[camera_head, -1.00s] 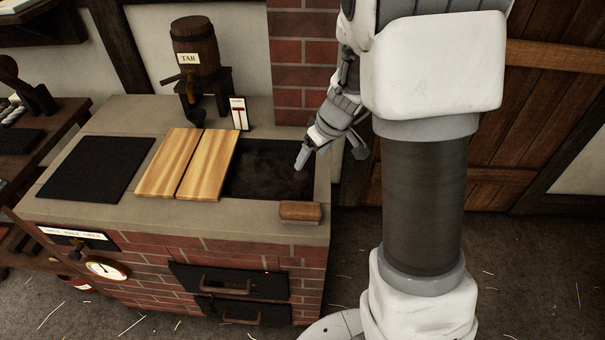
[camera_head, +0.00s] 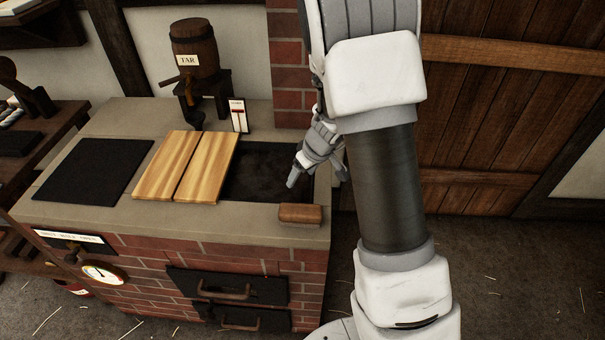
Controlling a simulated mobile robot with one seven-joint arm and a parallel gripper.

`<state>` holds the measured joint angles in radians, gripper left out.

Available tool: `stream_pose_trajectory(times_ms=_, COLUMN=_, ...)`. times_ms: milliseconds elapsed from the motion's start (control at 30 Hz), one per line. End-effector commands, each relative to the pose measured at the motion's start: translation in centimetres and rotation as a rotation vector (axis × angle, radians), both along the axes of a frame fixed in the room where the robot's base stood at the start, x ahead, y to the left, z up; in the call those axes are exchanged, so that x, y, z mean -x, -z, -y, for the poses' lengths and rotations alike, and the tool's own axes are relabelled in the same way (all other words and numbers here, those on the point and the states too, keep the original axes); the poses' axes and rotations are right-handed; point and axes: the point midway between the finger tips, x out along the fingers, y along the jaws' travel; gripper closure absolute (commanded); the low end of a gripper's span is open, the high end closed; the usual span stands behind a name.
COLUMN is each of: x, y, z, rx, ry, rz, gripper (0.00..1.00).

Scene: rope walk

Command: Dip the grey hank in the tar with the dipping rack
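The tar vat is a dark, open well (camera_head: 258,172) in the stone-topped brick stove. Two light wooden boards (camera_head: 186,166) lie just left of its opening. My gripper (camera_head: 318,176) is at the right end of the well, pointing down, with its fingers spread apart. One finger is over the well's dark right part and the other is near the stove's right edge. I see nothing between the fingers. The grey hank and the dipping rack cannot be made out in this view.
A barrel labelled TAR (camera_head: 195,50) stands on a dark stand at the back. A small gauge card (camera_head: 239,115) stands behind the well. A wooden block (camera_head: 300,213) sits at the front right corner. A black plate (camera_head: 87,170) lies left.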

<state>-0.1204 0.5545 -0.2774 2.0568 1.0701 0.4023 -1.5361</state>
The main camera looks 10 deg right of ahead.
Motion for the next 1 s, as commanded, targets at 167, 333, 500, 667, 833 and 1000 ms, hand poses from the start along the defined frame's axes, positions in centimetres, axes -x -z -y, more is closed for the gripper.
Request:
stream_pose_trajectory(times_ms=167, x=0.0, y=0.0, z=0.0, rx=0.000, ry=0.000, rz=0.000, gripper=0.58)
stream_pose_trajectory(times_ms=333, x=0.0, y=0.0, z=0.0, rx=0.000, ry=0.000, rz=0.000, gripper=0.89)
stream_pose_trajectory(times_ms=500, x=0.0, y=0.0, z=0.0, rx=0.000, ry=0.000, rz=0.000, gripper=1.00)
stream_pose_trajectory(times_ms=667, x=0.0, y=0.0, z=0.0, rx=0.000, ry=0.000, rz=0.000, gripper=1.00)
stream_pose_trajectory(times_ms=833, x=0.0, y=-1.2, z=0.0, rx=-0.001, ry=-0.001, rz=0.002, gripper=1.00)
stream_pose_trajectory(times_ms=1000, x=-0.1, y=-5.0, z=0.0, rx=-0.001, ry=-0.003, rz=0.005, gripper=1.00)
